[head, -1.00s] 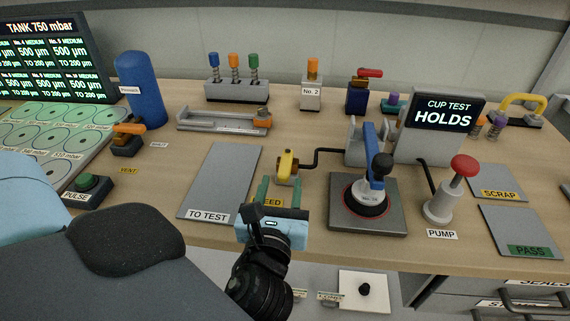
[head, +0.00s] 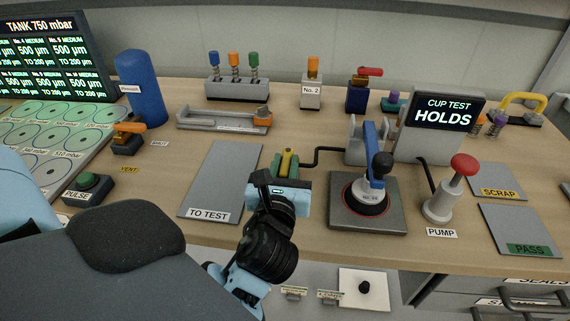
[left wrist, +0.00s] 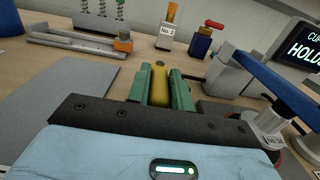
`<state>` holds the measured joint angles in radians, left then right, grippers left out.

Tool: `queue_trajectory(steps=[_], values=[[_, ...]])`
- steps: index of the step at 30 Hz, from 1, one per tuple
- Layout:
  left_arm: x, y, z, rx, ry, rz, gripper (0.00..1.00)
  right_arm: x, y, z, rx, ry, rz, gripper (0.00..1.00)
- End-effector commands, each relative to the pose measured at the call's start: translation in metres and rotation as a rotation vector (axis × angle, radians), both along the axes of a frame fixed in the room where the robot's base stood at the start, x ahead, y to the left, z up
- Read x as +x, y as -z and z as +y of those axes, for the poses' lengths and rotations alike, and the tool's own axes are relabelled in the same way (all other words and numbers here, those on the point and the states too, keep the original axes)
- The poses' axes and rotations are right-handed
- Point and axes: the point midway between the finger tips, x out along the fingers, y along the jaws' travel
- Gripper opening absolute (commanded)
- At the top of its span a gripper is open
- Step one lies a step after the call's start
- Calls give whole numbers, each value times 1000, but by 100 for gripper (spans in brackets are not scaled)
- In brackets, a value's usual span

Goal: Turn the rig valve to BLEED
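The rig valve's yellow handle (head: 287,160) stands on the bench left of the test plate, joined to a black pipe. My left gripper (head: 286,166) is at the handle, with one green finger on each side. In the left wrist view the yellow handle (left wrist: 160,84) lies between the fingers, which look closed against it. The valve's base and the BLEED label are hidden behind my gripper. The cup test display (head: 443,112) reads HOLDS. My right gripper is not in view.
The red-knobbed pump (head: 442,205) is farther right. The TO TEST mat (head: 222,180) left of my gripper is bare.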

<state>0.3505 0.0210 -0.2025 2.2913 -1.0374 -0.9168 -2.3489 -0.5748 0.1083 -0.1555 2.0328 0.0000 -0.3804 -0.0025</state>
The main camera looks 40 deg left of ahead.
Motion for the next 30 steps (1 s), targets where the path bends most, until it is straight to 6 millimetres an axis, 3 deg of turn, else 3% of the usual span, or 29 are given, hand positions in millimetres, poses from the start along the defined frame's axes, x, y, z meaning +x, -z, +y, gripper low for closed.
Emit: queue_trajectory(steps=[4,16,30], values=[[0,0,0,0,0,0,0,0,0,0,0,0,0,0],[-1,-2,2,3,28,1,0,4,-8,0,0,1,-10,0],[-11,-7,23,13,318,1,0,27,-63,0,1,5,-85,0]])
